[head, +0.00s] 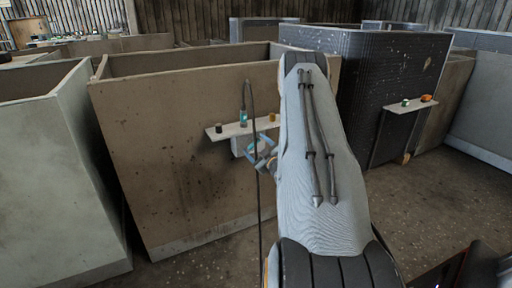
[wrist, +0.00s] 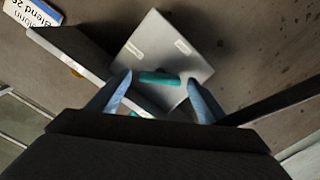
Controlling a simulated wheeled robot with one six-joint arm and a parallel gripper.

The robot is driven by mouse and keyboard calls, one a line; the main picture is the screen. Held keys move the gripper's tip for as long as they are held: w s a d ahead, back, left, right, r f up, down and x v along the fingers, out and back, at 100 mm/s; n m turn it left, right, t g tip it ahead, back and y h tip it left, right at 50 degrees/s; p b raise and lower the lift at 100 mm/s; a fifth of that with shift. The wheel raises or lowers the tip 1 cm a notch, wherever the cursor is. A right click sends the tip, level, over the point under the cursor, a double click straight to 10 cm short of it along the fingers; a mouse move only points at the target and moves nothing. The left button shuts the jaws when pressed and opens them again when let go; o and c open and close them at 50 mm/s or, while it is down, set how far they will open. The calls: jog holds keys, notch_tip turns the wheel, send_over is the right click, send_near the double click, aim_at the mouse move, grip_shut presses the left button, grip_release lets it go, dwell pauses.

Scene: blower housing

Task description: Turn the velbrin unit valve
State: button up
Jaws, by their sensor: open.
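In the wrist view, a teal bar-shaped valve handle (wrist: 158,78) sits on the face of a grey square unit (wrist: 165,45). Two small pale labels are on that face, their text too small to read. My gripper (wrist: 159,80) is open, its blue fingers on either side of the handle. I cannot tell whether they touch it. In the head view, my gripper (head: 263,152) is in front of the pale unit (head: 240,147) below a wall shelf. My arm hides part of this area, and the handle cannot be made out there.
The shelf (head: 228,131) holds a dark cup (head: 219,128), a teal bottle (head: 243,117) and an orange item (head: 272,117). A dark cable (head: 258,200) hangs before the brown wall (head: 170,150). Another shelf (head: 408,105) is at the right.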

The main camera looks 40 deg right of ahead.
jog(key=c, duration=1)
jog(key=shift+c, duration=0.2)
jog(key=m, duration=0.3)
jog(key=shift+d+p, duration=0.1)
jog(key=shift+p, duration=0.3)
jog(key=shift+m, duration=1.8)
jog(key=o, duration=1)
